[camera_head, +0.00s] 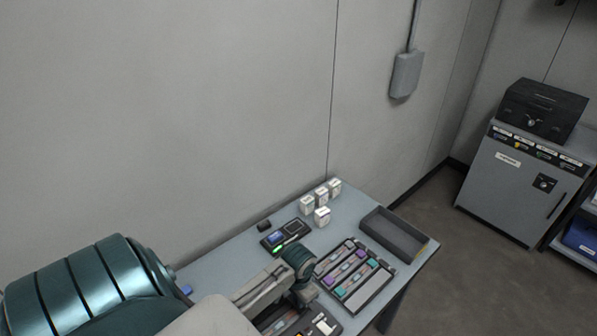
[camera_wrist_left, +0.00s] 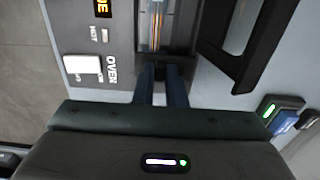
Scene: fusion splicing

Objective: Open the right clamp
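The splicer (camera_wrist_left: 112,40), a grey unit with "OVEN" lettering and a white button, fills the upper left of the left wrist view. In its slot (camera_wrist_left: 155,30) run thin coloured strands. My left gripper (camera_wrist_left: 160,75) points into this slot from below. Its two dark blue fingers stand a little apart with a dark part between their tips; whether they grip it I cannot tell. I cannot make out the right clamp for certain. In the head view my left wrist hides much of the splicer (camera_head: 322,324) at the table's front. My right gripper is not in view.
The table (camera_head: 225,265) also bears a tray of coloured pieces (camera_head: 383,273), an empty grey bin (camera_head: 392,236), several small white boxes (camera_head: 322,217) and a dark device with a screen (camera_head: 294,229). The wall stands close behind.

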